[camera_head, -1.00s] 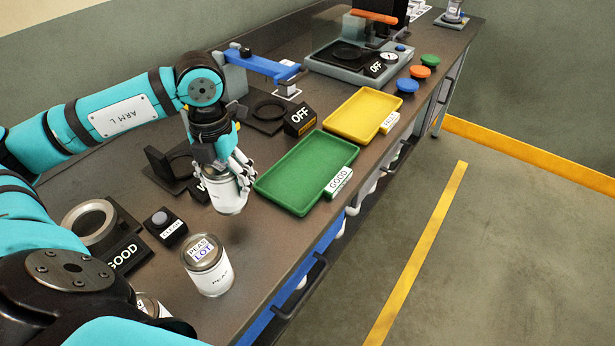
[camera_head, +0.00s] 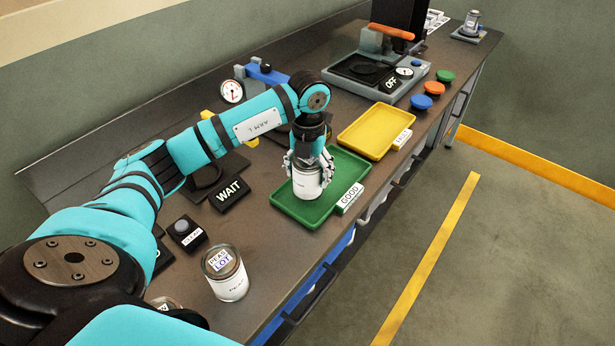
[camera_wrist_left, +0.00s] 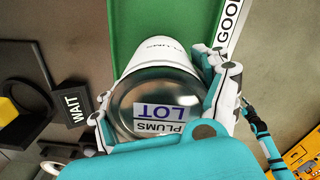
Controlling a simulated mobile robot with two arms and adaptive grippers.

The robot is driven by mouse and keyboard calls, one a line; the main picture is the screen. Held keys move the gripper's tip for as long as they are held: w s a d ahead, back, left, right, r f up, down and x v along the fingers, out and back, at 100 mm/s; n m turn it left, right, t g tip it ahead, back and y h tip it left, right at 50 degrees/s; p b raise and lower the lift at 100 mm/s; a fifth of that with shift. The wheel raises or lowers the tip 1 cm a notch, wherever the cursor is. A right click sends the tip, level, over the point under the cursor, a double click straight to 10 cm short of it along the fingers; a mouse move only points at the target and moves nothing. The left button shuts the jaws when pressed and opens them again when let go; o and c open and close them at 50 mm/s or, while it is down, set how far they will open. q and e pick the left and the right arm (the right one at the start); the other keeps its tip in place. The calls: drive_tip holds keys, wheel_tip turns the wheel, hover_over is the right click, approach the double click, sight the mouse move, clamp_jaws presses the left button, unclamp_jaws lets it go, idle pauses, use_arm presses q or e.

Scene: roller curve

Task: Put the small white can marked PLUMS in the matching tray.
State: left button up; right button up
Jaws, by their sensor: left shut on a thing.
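The small white can marked PLUMS (camera_head: 306,184) is held upright by my left gripper (camera_head: 308,163), over or in the green tray marked GOOD (camera_head: 345,170). In the left wrist view the can's silver lid reads PLUMS LOT (camera_wrist_left: 160,118), and the gripper's fingers (camera_wrist_left: 165,95) are on both sides of it. The green tray (camera_wrist_left: 95,20) lies below the can. I cannot tell whether the can's base touches the tray floor. The yellow tray (camera_head: 375,130) is empty beyond the green one.
A can marked PEAS LOT (camera_head: 226,273) stands on the bench near my arm. A black WAIT sign (camera_head: 230,193) and a button box (camera_head: 186,232) stand left of the green tray. The bench's front edge runs along the right.

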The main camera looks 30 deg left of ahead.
sight(307, 182)
use_arm(q)
wheel_tip(307, 182, down, 2)
drive_tip(key=shift+s+f+p, duration=0.1)
drive_tip(key=shift+p, duration=0.45)
drive_tip(key=shift+f, duration=0.3)
drive_tip(key=shift+f, duration=0.1)
drive_tip(key=o, duration=1.6)
